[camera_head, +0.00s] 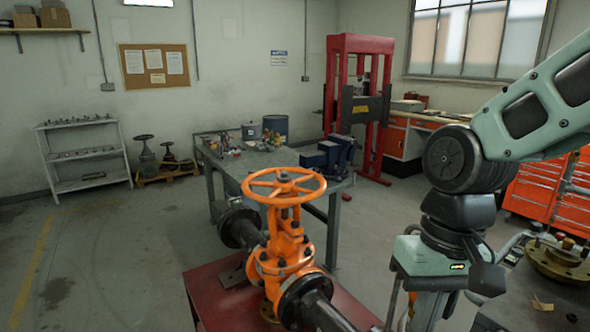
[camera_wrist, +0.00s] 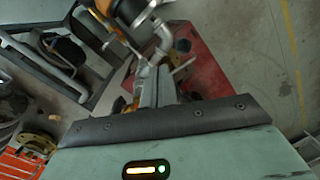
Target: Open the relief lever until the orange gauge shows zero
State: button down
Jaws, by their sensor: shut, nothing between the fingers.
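The orange gate valve (camera_head: 284,240) with its round handwheel stands in dark pipework over a red stand (camera_head: 212,292) in the head view. Part of its orange body (camera_wrist: 128,8) shows at the top of the wrist view. My gripper (camera_wrist: 157,72) is shut and empty, its grey fingers together, pointing towards the pipework. Just beyond the fingertips is a silver pipe fitting (camera_wrist: 160,42) with a thin pale bar (camera_wrist: 183,65) beside it, perhaps the relief lever. I cannot tell whether the fingers touch it. A small orange part left of the fingers is mostly hidden. I cannot make out a gauge face.
A workbench (camera_head: 525,290) with a brass flange (camera_head: 560,262) stands at the right. A grey table (camera_head: 255,165) with a blue vise (camera_head: 328,157) is behind the valve. A red press (camera_head: 358,100) stands farther back.

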jog(key=s+a+f+n+t+b, duration=0.1)
jog(key=s+a+f+n, duration=0.2)
jog(key=s, duration=0.6)
notch_tip(320, 180, down, 3)
jog(key=n, duration=0.3)
jog(key=shift+r+n+b, duration=0.15)
jog(key=shift+n+b, duration=0.25)
